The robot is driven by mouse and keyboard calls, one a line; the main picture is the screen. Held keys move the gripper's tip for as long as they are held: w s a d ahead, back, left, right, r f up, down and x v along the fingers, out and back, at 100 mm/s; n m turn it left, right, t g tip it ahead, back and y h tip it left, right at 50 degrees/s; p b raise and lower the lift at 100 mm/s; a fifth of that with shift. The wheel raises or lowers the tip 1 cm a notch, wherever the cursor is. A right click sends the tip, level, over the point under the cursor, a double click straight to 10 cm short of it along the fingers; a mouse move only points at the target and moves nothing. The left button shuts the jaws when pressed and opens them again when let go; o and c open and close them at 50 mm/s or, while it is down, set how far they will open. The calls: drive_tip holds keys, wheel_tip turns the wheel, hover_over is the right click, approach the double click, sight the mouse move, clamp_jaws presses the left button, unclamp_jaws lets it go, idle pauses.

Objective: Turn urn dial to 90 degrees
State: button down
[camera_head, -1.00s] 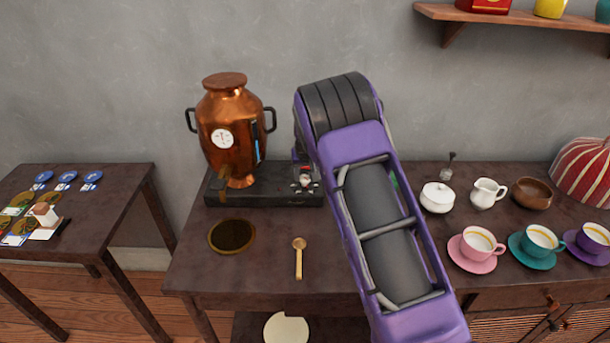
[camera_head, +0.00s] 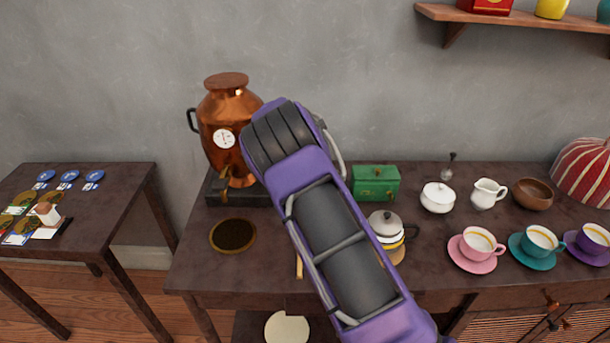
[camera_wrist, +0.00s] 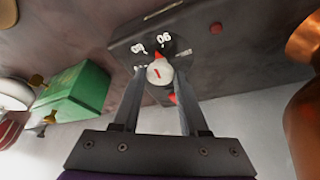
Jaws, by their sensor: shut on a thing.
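The copper urn (camera_head: 215,150) stands on its dark base (camera_head: 222,196), partly behind my arm in the head view. In the wrist view, the dial (camera_wrist: 160,72) is a pale round knob with a red mark, on the dark base panel (camera_wrist: 205,55). White numerals beside it appear upside down; turned over they look like 60 and 90. A red pointer tip at the knob faces between them. My gripper (camera_wrist: 160,92) has its fingers on either side of the dial, shut on it. The head view hides the dial and fingers behind my arm.
A green box (camera_head: 376,183) stands right of the base, with a lidded pot (camera_head: 385,223) in front. A dark round mat (camera_head: 233,236) lies front left. Several cups on saucers and small vessels stand at the right. A side table (camera_head: 110,200) is at left.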

drive_tip(key=shift+w+a+m+g+h+b, duration=0.1)
drive_tip(key=shift+m+g+h+b, duration=0.15)
drive_tip(key=shift+m, duration=0.8)
drive_tip(key=shift+a+m+g+h+b, duration=0.1)
drive_tip(key=shift+m+g+h, duration=0.25)
drive_tip(key=shift+m, duration=0.7)
drive_tip(key=shift+c, duration=2.2)
unclamp_jaws()
drive_tip(key=p+v, duration=0.1)
drive_tip(key=v, duration=1.6)
drive_tip(key=shift+r, duration=0.15)
drive_tip(key=shift+a, duration=0.1)
